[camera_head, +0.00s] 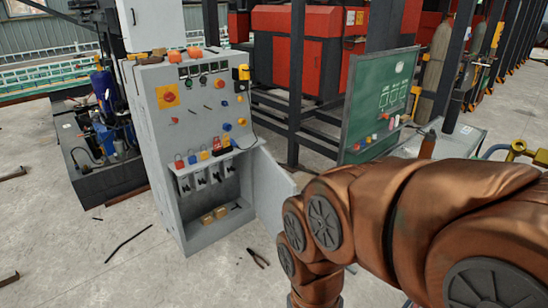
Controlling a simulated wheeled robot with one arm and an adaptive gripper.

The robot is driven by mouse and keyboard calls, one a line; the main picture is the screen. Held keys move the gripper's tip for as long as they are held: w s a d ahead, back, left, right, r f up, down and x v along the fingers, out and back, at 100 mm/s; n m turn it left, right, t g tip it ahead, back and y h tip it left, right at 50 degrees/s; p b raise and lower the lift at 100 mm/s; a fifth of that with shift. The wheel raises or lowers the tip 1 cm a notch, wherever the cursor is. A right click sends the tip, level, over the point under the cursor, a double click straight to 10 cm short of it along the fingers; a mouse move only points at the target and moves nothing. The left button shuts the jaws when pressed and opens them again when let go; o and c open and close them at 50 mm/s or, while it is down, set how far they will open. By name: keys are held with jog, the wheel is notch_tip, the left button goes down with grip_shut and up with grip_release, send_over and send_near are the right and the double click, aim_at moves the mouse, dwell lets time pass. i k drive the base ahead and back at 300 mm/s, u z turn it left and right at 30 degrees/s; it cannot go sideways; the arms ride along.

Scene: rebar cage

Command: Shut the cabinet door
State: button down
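The grey control cabinet (160,142) stands upright left of centre. The lower compartment is open and shows switches and small yellowish blocks inside. The cabinet door (270,192) is swung open to the right of the compartment. My copper-coloured arm covers the right foreground and stands in front of the door's right edge in the picture. My gripper is not in view, so its state and its distance from the door are hidden.
Pliers (258,258) lie on the floor in front of the door. A blue pump unit (104,100) stands left of the cabinet. A green board (380,98) and a grey cart (458,138) are behind my arm. Bare concrete lies at the front left, with a thin rod (128,243).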

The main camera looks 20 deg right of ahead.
aim_at(272, 186)
jog(key=z, duration=0.15)
jog(key=i, duration=1.65)
jog(key=u, duration=0.15)
